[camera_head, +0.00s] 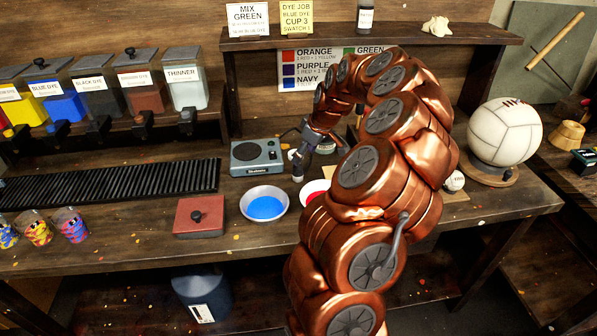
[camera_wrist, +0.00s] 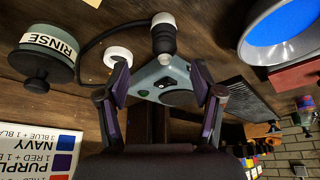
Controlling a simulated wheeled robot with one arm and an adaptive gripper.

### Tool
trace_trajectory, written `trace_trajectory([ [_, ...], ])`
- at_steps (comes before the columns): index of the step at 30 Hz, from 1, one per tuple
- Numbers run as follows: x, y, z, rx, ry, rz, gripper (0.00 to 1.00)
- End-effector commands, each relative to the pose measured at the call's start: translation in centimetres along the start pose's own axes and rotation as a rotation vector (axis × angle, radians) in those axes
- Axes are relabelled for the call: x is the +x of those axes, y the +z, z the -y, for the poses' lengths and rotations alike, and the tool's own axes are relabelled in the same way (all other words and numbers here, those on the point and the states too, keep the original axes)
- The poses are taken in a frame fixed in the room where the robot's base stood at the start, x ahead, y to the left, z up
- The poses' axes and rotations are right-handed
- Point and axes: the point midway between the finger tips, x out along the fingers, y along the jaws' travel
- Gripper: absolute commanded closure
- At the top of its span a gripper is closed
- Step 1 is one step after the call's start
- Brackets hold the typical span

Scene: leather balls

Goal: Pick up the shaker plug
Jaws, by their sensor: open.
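A dark upright piece with pale ends, which looks like the shaker plug (camera_wrist: 163,40), shows in the wrist view just beyond my fingertips, near the middle. A black cord arcs up close to it. My gripper (camera_wrist: 158,80) is open, with its two fingers apart and nothing between them touching. In the head view my gripper (camera_head: 303,146) hangs over the bench, and the likely plug (camera_head: 298,166) stands right below it. The grey shaker box (camera_head: 256,157) is to its left; it also shows behind the fingers in the wrist view (camera_wrist: 150,78).
A blue-filled bowl (camera_head: 264,204) and a red lidded box (camera_head: 200,216) stand at the front left. A bowl with red (camera_head: 312,190) is partly hidden by my arm. A RINSE jar (camera_wrist: 48,55) and a white ring (camera_wrist: 118,56) are near the fingers.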

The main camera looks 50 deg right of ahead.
Motion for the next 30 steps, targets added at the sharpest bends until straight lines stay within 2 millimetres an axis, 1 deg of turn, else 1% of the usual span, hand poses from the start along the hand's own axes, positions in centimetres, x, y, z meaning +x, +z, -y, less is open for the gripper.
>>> trace_trajectory([
  [3,1.0,0.0,0.2,-0.001,-0.004,0.002,0.34],
  [11,2.5,0.2,0.4,0.001,-0.005,0.002,0.34],
  [16,4.4,0.5,0.7,0.002,-0.005,0.002,0.34],
  [21,6.2,0.5,0.6,0.001,-0.002,0.000,0.34],
  [24,6.7,0.5,0.6,0.001,-0.001,-0.001,0.34],
  [30,6.7,0.5,0.6,0.000,-0.001,-0.001,0.35],
])
